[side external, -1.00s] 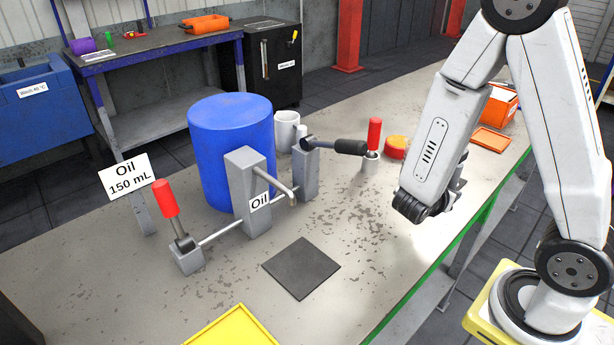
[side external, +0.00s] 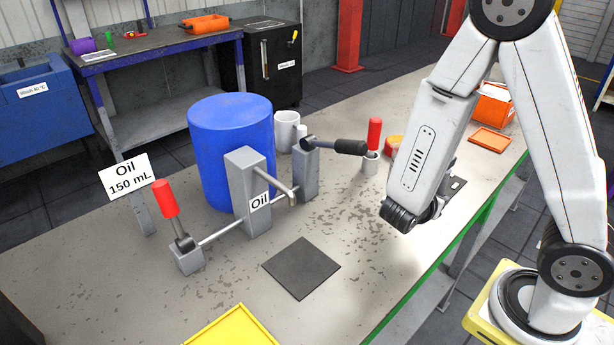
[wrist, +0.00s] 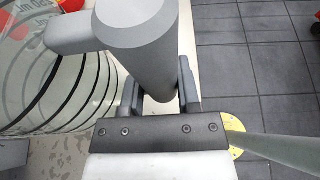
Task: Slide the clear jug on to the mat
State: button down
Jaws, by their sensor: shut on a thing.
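The clear jug (wrist: 60,85) shows at the left of the wrist view, with dark graduation rings and red print on its wall. My gripper (wrist: 160,92) is shut on the jug's grey handle (wrist: 150,45), one finger on each side. In the side external view my wrist hides the jug, and my gripper (side external: 447,187) shows only partly behind it. The dark square mat (side external: 301,268) lies bare on the bench, to the left of and nearer the camera than my gripper.
The oil post (side external: 249,190) with its spout (side external: 285,191) stands behind the mat, with a red lever (side external: 165,199) to its left. A blue drum (side external: 230,145) stands behind. A yellow tray (side external: 235,322) lies in front. The bench between gripper and mat looks clear.

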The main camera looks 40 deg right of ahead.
aim_at(330, 276)
jog(key=s+a+f+n+t, duration=0.1)
jog(key=a, duration=0.6)
jog(key=s+a+f+n+t, duration=0.1)
jog(key=s+a, duration=0.1)
jog(key=a, duration=0.6)
jog(key=s+a+f+n+t, duration=0.1)
jog(key=a+t, duration=0.1)
jog(key=a, duration=0.5)
jog(key=shift+s+a+f+y, duration=0.2)
jog(key=shift+a+f+y, duration=0.1)
jog(key=shift+f+y, duration=0.1)
jog(key=shift+s+a+f+n, duration=0.15)
jog(key=shift+s+a+n, duration=0.15)
jog(key=shift+s+a, duration=0.2)
jog(key=shift+w+f, duration=0.1)
jog(key=shift+f, duration=0.1)
jog(key=shift+f, duration=1.55)
jog(key=shift+w, duration=6.45)
jog(key=shift+f, duration=0.7)
